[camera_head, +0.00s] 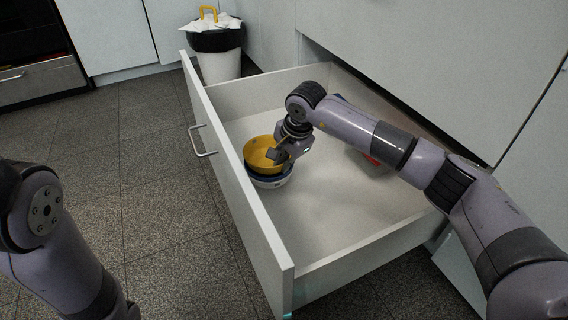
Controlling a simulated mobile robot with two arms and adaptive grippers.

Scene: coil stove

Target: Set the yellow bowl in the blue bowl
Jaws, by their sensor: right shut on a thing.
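The yellow bowl (258,154) is inside the open drawer, near its front panel. My right gripper (277,156) is shut on the yellow bowl at its right side. Directly under the yellow bowl is a bowl with a dark blue rim and a pale outer wall (271,182), which looks like the blue bowl. The yellow bowl covers most of its opening. The two overlap in the picture, and I cannot tell whether the yellow bowl rests in it or is held just above. My left arm is at the lower left, with its gripper out of view.
The open drawer (340,215) has free floor in front of the bowls. A red thing (372,159) lies in it, partly hidden under my right arm. A bin with a black liner (217,42) stands behind the drawer. Tiled floor (165,200) is clear at left.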

